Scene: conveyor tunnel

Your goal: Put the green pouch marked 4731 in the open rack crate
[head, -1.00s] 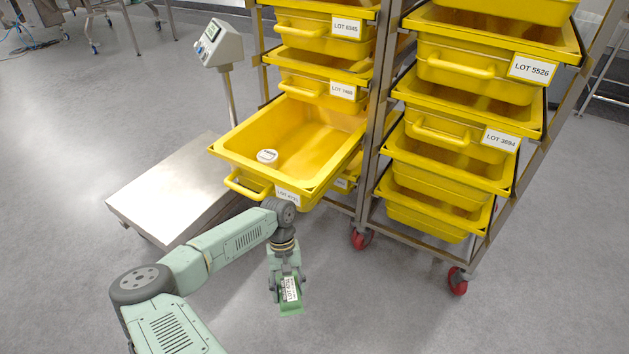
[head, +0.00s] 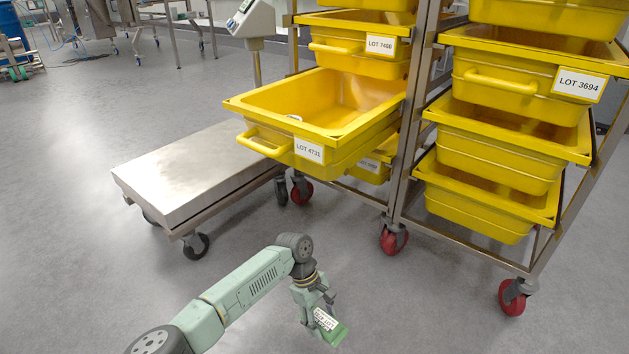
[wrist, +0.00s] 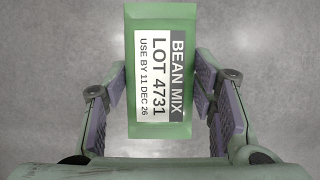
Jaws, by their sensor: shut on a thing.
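My gripper (head: 318,313) is shut on the green pouch (head: 337,334), low in the head view and held over the bare floor. In the wrist view the green pouch (wrist: 160,15) sits between both fingers, and its label reads BEAN MIX, LOT 4731. The open rack crate (head: 262,102) is a yellow tub pulled out of the left rack, with a front label reading LOT 4731. It stands beyond my gripper and apart from it. A small white item (head: 295,118) shows inside the crate, mostly hidden by its near wall.
A low steel platform (head: 195,170) on wheels stands left of the crate, with a display on a post (head: 250,22) behind it. A right rack of yellow crates (head: 490,145) stands on red casters. Grey floor in front is clear.

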